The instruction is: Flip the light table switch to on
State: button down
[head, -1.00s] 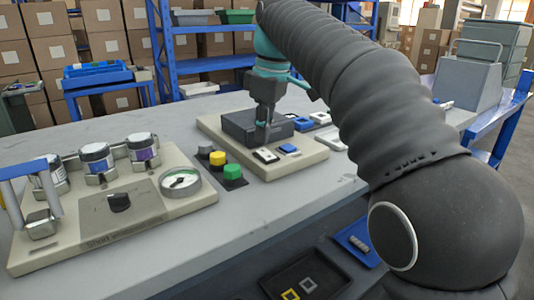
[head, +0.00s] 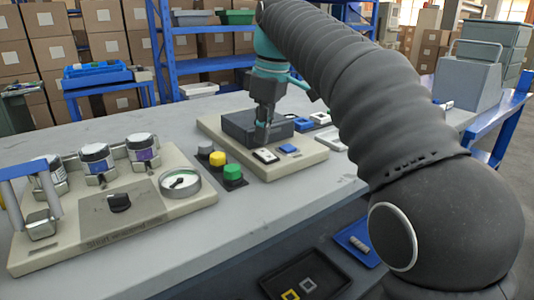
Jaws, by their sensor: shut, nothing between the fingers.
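A beige panel (head: 312,158) on the table carries a dark grey box (head: 237,128), with a white rocker switch (head: 265,156) and a blue one (head: 289,149) in front of it. No label shows which of these is the light table switch. My gripper (head: 263,140) points down, shut and empty, at the front of the dark box, just above and behind the white switch. Whether the fingertips touch anything, I cannot tell. The switch positions are too small to read.
Yellow (head: 217,158) and green (head: 232,172) buttons stand left of the panel. A second beige board (head: 150,225) at left holds jars, a dial gauge (head: 180,182) and a black knob (head: 119,202). A grey handled box (head: 467,80) stands at right. The table front is mostly clear.

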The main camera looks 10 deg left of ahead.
aim_at(263, 151)
jog(key=shift+f+b, duration=0.75)
jog(key=shift+f, duration=0.4)
dwell(0.6)
jog(key=shift+r, duration=0.1)
notch_tip(263, 151, up, 5)
jog(key=p, duration=0.5)
jog(key=shift+r, duration=0.95)
